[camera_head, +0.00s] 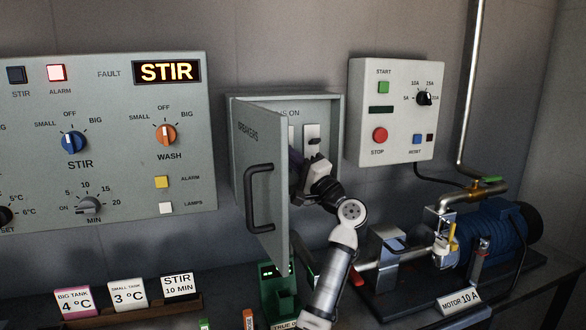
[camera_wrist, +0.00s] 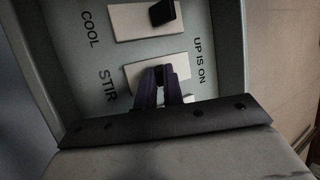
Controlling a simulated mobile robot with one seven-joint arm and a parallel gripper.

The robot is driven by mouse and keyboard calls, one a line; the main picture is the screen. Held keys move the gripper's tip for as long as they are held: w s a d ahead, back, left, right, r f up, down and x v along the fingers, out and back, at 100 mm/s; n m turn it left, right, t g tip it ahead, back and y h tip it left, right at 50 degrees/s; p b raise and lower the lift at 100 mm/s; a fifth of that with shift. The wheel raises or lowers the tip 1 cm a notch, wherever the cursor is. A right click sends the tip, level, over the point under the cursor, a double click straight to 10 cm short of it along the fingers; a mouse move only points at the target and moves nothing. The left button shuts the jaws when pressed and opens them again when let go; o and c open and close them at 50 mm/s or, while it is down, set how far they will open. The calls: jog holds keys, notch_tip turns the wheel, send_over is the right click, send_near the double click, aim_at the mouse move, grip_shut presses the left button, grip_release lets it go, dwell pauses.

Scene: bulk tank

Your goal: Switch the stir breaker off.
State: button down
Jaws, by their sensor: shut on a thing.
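The breaker box (camera_head: 338,100) hangs on the back wall with its grey door (camera_head: 262,190) swung open toward me. In the wrist view its panel reads COOL, STIR and UP IS ON, turned sideways. The stir breaker (camera_wrist: 134,76) is a pale plate with a black lever. My gripper (camera_wrist: 161,82) has its dark purple fingers shut on that lever. In the head view my gripper (camera_head: 312,172) reaches into the box, partly behind the door edge. The fingers cover part of the lever, so its exact position is hard to tell.
The cool breaker (camera_wrist: 140,22) sits beside the stir breaker. The door handle (camera_head: 251,197) sticks out left of my arm. A start/stop box (camera_head: 396,110) is at right, above a blue motor (camera_head: 497,232).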

jog(key=shift+f, duration=0.1)
dwell(0.4)
jog(key=c, duration=1.8)
grip_release()
jog(key=shift+d, duration=0.1)
jog(key=b+v, duration=0.2)
jog(key=v, duration=1.1)
jog(key=shift+s+d+f+b, duration=0.2)
jog(key=shift+b, duration=0.1)
